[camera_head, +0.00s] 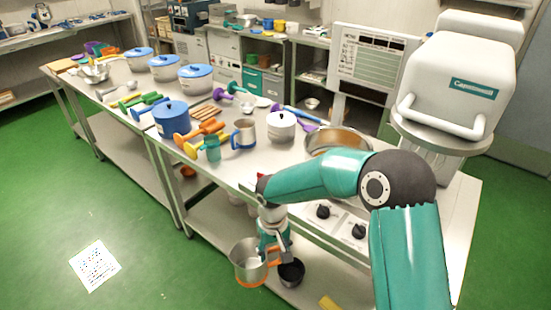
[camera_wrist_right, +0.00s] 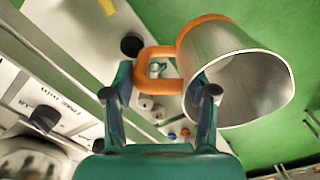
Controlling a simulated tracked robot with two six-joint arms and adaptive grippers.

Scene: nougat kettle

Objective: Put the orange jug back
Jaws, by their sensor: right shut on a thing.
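The orange jug (camera_head: 248,260) is a steel jug with an orange handle and an orange base band. It hangs in front of the table (camera_head: 215,172), lower than the tabletop. My right gripper (camera_head: 272,243) is shut on its handle. In the right wrist view the orange jug (camera_wrist_right: 236,70) is right of centre, its open mouth in sight and its inside empty. Its handle lies between the fingertips of my right gripper (camera_wrist_right: 160,92). My left gripper is in neither view.
A steel and blue jug (camera_head: 244,134) and a teal jug (camera_head: 212,148) stand on the tabletop near a white pot (camera_head: 281,126) and a blue pot (camera_head: 172,118). A dark pot (camera_head: 291,272) is beside the held jug. Control knobs (camera_head: 323,212) line the table front.

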